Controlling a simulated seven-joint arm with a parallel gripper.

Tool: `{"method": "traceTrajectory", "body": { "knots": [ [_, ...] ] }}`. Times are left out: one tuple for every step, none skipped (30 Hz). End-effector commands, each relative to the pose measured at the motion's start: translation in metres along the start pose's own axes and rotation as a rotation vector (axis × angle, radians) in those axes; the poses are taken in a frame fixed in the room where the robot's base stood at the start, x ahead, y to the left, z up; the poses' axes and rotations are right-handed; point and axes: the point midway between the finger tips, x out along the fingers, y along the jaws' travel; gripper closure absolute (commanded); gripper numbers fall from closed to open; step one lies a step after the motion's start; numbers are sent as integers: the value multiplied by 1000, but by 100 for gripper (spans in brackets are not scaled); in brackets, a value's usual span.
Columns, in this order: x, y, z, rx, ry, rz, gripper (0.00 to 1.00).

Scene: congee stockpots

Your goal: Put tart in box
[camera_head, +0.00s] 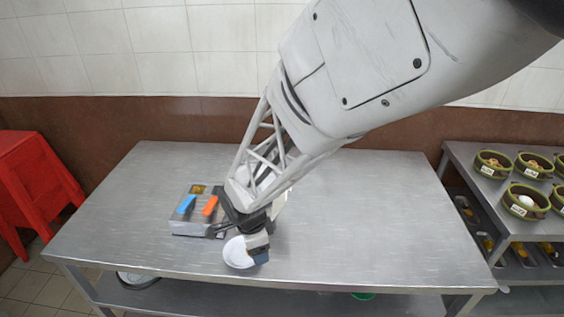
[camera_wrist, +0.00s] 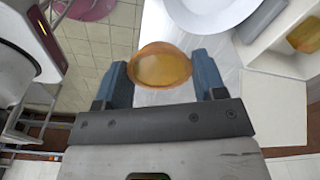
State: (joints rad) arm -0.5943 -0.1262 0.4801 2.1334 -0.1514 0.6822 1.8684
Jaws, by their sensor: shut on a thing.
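The tart (camera_wrist: 160,68), golden with a browned crust, is between the two blue fingers of my gripper (camera_wrist: 160,82) in the wrist view. My gripper (camera_head: 259,251) is shut on it. In the head view it hangs at the front of the table beside the white plate, and the tart cannot be made out. A grey box (camera_head: 192,228) stands just left of my gripper, with a yellow item (camera_head: 198,189) in its back part. In the wrist view a pale box (camera_wrist: 262,58) is at the upper right, holding a yellow item (camera_wrist: 307,36).
A white plate (camera_head: 236,254) lies in front of the box, partly behind my gripper. Blue (camera_head: 187,204) and orange (camera_head: 210,205) pieces are on the box. The metal table (camera_head: 380,220) is clear on the right. Red stools (camera_head: 35,190) stand left; a side table (camera_head: 482,205) holds several green pots.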

Motion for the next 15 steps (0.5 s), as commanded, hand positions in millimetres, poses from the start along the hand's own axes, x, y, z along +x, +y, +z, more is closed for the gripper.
{"method": "traceTrajectory", "body": {
  "knots": [
    [-3, -11, -2, -41, -1, -5, 59],
    [-6, -17, -2, -71, -2, -9, 59],
    [-9, -25, -4, -110, -2, -13, 59],
    [-11, -31, -4, -139, -3, -16, 59],
    [-13, -37, -5, -169, -3, -19, 59],
    [-15, -45, -7, -208, -3, -23, 59],
    [-17, -51, -8, -237, -3, -26, 59],
    [-20, -57, -9, -265, -3, -30, 59],
    [-23, -65, -11, -305, -2, -34, 59],
    [-25, -70, -12, -334, -2, -38, 59],
    [-27, -77, -13, -364, -1, -41, 59],
    [-30, -84, -15, -402, 0, -45, 59],
    [-32, -90, -16, -432, 1, -48, 59],
    [-34, -96, -17, -461, 2, -52, 59],
    [-37, -104, -19, -501, 3, -56, 59]
  ]
}}
